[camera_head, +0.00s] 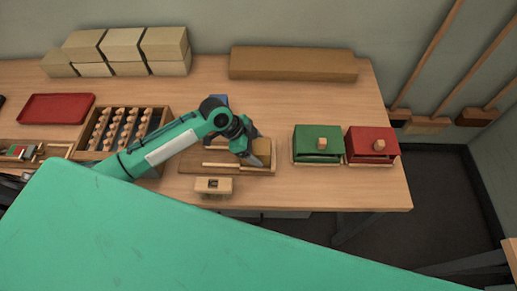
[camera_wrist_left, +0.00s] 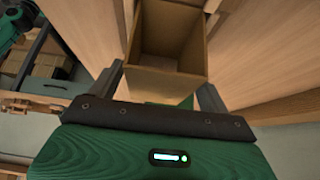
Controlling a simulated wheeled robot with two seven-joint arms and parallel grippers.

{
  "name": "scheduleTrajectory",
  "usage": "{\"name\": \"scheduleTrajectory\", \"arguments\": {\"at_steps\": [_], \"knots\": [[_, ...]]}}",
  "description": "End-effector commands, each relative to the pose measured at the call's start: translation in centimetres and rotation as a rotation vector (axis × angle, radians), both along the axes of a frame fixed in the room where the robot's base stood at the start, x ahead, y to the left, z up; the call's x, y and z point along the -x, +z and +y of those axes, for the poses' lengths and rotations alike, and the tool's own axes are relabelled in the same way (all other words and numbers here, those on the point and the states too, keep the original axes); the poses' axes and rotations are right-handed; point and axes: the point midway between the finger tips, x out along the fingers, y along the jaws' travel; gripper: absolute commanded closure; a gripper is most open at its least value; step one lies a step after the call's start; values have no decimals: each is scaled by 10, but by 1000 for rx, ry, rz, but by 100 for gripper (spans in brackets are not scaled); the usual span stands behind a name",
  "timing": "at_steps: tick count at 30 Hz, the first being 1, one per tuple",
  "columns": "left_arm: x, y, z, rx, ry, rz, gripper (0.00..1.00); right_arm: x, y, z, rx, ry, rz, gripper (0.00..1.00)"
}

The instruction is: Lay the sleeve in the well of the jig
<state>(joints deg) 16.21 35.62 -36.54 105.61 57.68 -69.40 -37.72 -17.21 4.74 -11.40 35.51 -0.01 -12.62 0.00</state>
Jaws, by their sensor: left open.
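My left gripper (camera_head: 252,153) is open over the right end of a flat wooden jig (camera_head: 205,160) on the bench. In the left wrist view, a hollow, square, tan box-like piece, which looks like the sleeve (camera_wrist_left: 170,68), lies between the spread fingers of the gripper (camera_wrist_left: 163,82). Its open mouth faces the camera. I cannot tell whether the fingers touch it. In the head view, a tan piece (camera_head: 263,147) shows beside the fingertips, partly covered by them. The gripper hides part of the jig, and the well is not clear. My right gripper is not in view.
A small wooden block with a dark slot (camera_head: 213,187) stands in front of the jig. A green box (camera_head: 318,142) and a red box (camera_head: 372,147) stand to the right. A tray of wooden pegs (camera_head: 123,127) and a red tray (camera_head: 56,107) are left. Pale blocks (camera_head: 122,48) line the back.

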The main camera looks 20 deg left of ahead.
Motion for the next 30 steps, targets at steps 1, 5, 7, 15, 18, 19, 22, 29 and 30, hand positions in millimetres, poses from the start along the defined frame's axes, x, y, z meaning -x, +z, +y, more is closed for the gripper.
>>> {"name": "scheduleTrajectory", "arguments": {"at_steps": [1,5,7,15,18,19,22,29,30], "knots": [[1,7,7,-3,0,-4,21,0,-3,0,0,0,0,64],[5,31,21,-3,0,-4,21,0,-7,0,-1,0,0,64],[8,44,29,-3,-1,-3,21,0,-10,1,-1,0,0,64],[14,81,51,-1,-1,-2,21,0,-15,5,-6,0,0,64],[16,87,54,-2,-1,0,21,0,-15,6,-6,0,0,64],[16,88,55,-2,-1,0,21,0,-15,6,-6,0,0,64],[16,89,55,-1,-1,1,21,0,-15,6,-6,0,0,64],[16,89,55,-1,-1,1,21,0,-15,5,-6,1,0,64],[16,89,55,-1,-1,1,21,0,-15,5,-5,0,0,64]]}}
